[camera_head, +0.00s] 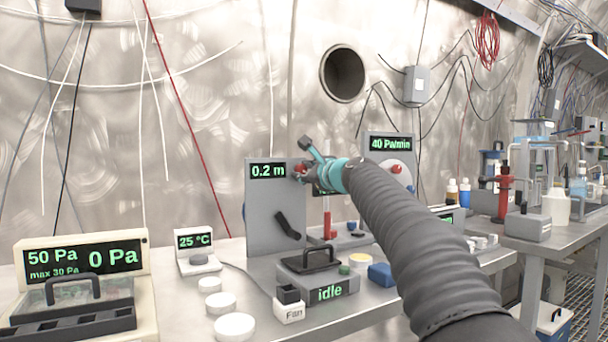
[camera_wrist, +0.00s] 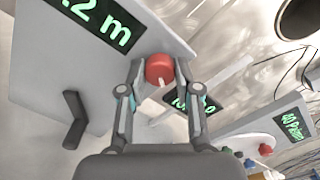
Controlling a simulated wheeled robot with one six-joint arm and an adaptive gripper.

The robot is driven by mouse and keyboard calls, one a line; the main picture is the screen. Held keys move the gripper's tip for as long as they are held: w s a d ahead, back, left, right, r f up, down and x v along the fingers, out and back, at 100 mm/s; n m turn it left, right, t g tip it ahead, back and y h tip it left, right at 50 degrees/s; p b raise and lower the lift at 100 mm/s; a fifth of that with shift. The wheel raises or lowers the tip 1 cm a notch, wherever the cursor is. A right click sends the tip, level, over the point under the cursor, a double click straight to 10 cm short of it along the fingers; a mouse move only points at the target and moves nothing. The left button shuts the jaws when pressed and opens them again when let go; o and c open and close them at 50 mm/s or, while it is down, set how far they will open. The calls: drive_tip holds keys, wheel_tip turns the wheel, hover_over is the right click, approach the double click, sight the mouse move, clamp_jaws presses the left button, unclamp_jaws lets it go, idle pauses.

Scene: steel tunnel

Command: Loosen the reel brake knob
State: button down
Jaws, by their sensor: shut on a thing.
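The reel panel (camera_head: 262,210) is a grey upright plate with a display (camera_head: 268,171) reading 0.2 m. A red knob (camera_wrist: 159,67) sits at the panel's edge in the wrist view, with a pale mark on it. A bit of the knob (camera_head: 298,168) shows in the head view, mostly hidden by my gripper. My gripper (camera_wrist: 160,76) has one fingertip on each side of the red knob and is shut on it. A dark crank handle (camera_head: 287,225) stands out from the same panel below; it also shows in the wrist view (camera_wrist: 73,120).
A second panel (camera_head: 390,145) reading 40 Pa/min, with a red knob, stands behind to the right. A box (camera_head: 331,291) reading idle, with a black handle, stands in front. White discs (camera_head: 234,326) and a 25 °C meter (camera_head: 196,241) are left. My arm covers the bench's right part.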

drive_tip(key=n+b, duration=0.1)
drive_tip(key=n, duration=0.5)
drive_tip(key=shift+b, duration=0.35)
drive_tip(key=n+b, duration=0.1)
drive_tip(key=n, duration=0.5)
drive_tip(key=shift+a+n+b, duration=0.1)
drive_tip(key=shift+n+b, duration=0.25)
drive_tip(key=shift+n, duration=0.05)
drive_tip(key=n+b, duration=0.1)
drive_tip(key=n, duration=1.1)
drive_tip(key=shift+b, duration=0.35)
drive_tip(key=c, duration=0.8)
unclamp_jaws()
